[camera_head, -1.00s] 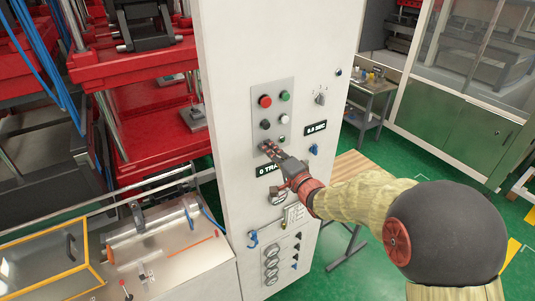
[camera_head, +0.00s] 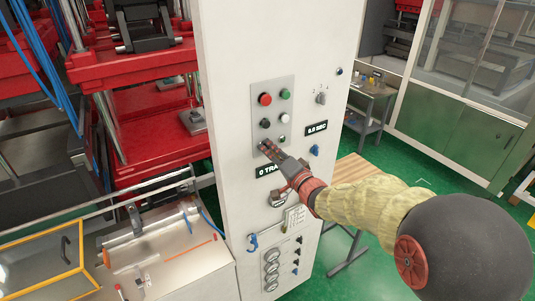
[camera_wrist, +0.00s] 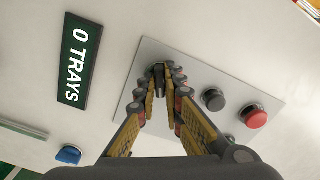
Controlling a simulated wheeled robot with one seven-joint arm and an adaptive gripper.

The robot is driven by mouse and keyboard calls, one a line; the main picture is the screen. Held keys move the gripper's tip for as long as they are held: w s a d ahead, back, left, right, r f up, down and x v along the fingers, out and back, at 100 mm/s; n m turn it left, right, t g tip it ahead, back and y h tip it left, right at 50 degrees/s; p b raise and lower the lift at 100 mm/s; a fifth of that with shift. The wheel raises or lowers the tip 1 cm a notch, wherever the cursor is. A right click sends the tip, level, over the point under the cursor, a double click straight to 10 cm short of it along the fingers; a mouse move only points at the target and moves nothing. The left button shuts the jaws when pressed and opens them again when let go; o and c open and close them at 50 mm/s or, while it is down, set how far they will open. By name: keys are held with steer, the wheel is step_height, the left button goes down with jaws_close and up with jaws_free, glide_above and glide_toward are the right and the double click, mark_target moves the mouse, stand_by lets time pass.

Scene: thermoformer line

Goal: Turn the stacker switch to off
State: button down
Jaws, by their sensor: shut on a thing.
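A grey button panel (camera_head: 272,95) is mounted on a white cabinet. My gripper (camera_head: 262,144) is at the panel's lower left corner. In the wrist view my gripper (camera_wrist: 160,78) is shut on a small dark switch knob (camera_wrist: 158,70) on the panel. The fingertips cover most of the knob, and I cannot read its position or any label. In the head view the fingers hide the knob.
A red button (camera_head: 265,99), a green button (camera_head: 285,94) and a black button (camera_head: 265,123) sit above my gripper. A "0 TRAYS" display (camera_head: 267,171) is just below. A selector (camera_head: 321,98) and a blue knob (camera_head: 315,150) are to the right.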

steer(key=shift+f+n+b, duration=0.3)
steer(key=shift+n+b, duration=0.3)
steer(key=shift+b, duration=0.15)
steer(key=shift+n+b, duration=0.6)
steer(key=shift+b, duration=0.05)
steer(key=shift+n+b, duration=0.7)
steer(key=shift+b, duration=0.15)
steer(key=shift+n+b, duration=0.65)
steer(key=shift+n, duration=0.05)
steer(key=shift+r+n, duration=0.1)
steer(key=shift+n, duration=0.2)
steer(key=shift+b, duration=0.6)
steer(key=shift+n+b, duration=1.1)
steer(key=shift+n, duration=0.1)
